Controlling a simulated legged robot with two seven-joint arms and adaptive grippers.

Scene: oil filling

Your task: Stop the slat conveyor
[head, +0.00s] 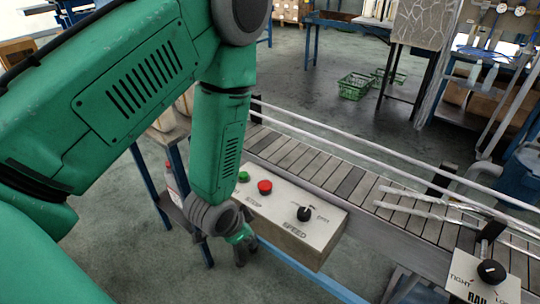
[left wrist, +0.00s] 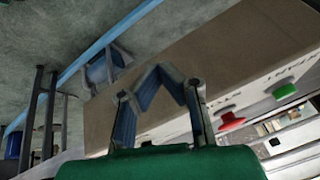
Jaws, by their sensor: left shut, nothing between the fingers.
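The slat conveyor (head: 320,175) runs from the centre to the lower right in the head view. Its control box (head: 287,232) is mounted on the near side. On the box's top are a red button (head: 265,187) by the STOP label, a green button (head: 243,176) to its left and a black speed knob (head: 304,214). In the left wrist view, the red button (left wrist: 232,121) and green button (left wrist: 284,92) show right of the fingers. My left gripper (head: 241,250) is shut and empty, pointing down beside the box's left end, apart from the buttons. My right gripper is not in view.
A rail knob (head: 491,272) on a plate stands at the lower right. White guide rails (head: 370,150) run along the conveyor. A blue frame bar (head: 310,275) passes below the box. Green baskets (head: 356,86) stand on open floor behind.

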